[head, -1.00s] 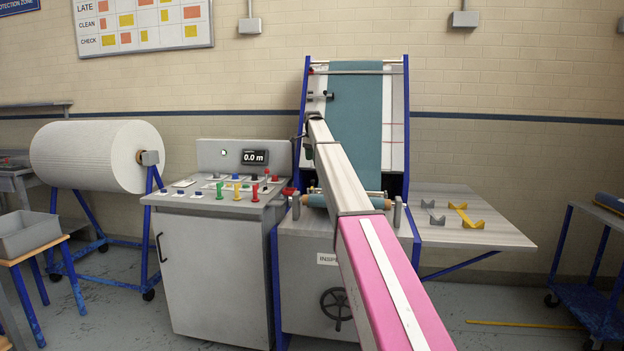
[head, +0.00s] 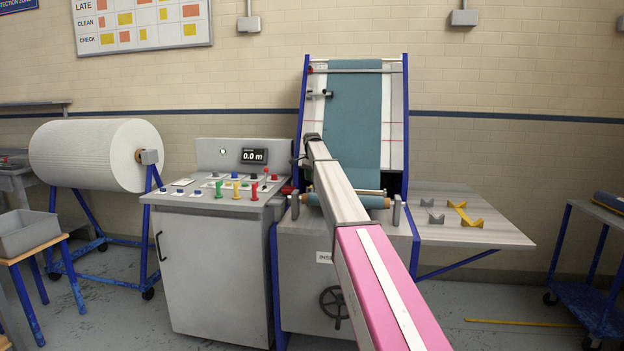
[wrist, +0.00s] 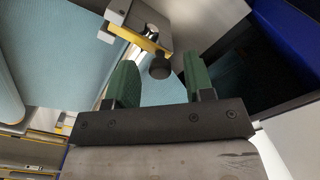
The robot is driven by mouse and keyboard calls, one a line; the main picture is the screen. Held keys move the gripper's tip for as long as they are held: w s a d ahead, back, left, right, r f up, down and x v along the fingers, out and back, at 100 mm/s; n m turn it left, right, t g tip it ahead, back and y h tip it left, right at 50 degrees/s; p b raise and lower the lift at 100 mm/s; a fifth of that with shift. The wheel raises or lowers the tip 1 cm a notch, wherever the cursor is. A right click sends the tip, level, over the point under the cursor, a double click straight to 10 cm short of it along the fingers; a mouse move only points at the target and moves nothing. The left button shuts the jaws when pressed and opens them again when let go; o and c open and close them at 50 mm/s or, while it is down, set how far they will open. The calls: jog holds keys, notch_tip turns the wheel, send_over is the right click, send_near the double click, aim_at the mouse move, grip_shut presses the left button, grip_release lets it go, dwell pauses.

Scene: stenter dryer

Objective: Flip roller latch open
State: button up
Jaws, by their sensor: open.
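My gripper shows in the wrist view (wrist: 161,76), its two green fingers apart and holding nothing. A dark round knob (wrist: 160,67) on a metal block with a yellow edge (wrist: 145,28) shows between the fingers; it looks just beyond the tips, and I see no contact. I cannot tell for sure that this is the roller latch. In the head view my gripper (head: 301,150) is small, at the left side of the inspection frame, partly hidden by my arm. A small dark-ended fitting (head: 320,94) sits higher on that frame. The lower teal roll (head: 370,202) is partly behind my arm.
Teal cloth (head: 352,110) runs down the sloping frame between blue side posts (head: 301,100). A control console (head: 215,200) with coloured knobs stands left. A side table (head: 480,225) with yellow and grey cradles is right. A large white roll (head: 95,155) stands far left.

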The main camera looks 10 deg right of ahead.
aim_at(311, 187)
grip_shut()
jog(key=shift+s, duration=0.15)
jog(key=t, duration=0.1)
jog(key=s+r+t+h, duration=0.1)
jog(key=t, duration=0.1)
jog(key=shift+s+a+r, duration=0.1)
jog(key=shift+s+a, duration=0.2)
jog(key=t, duration=0.1)
jog(key=s+t, duration=0.1)
jog(key=s+t+h, duration=0.1)
jog(key=shift+a+r+t, duration=0.25)
jog(key=shift+r+t, duration=0.05)
jog(key=shift+r, duration=0.1)
jog(key=shift+s+a+f+t+h, duration=0.15)
jog(key=shift+s+t+h, duration=0.4)
jog(key=shift+t, duration=0.7)
jog(key=shift+s+a+r+t+h, duration=0.1)
jog(key=shift+s+a+t+h, duration=0.35)
jog(key=shift+t, duration=0.75)
jog(key=shift+s+a+f+t+h, duration=0.1)
jog(key=shift+s+t+h, duration=0.2)
jog(key=shift+s+t, duration=0.7)
jog(key=shift+w+t, duration=0.25)
jog(key=shift+t, duration=0.2)
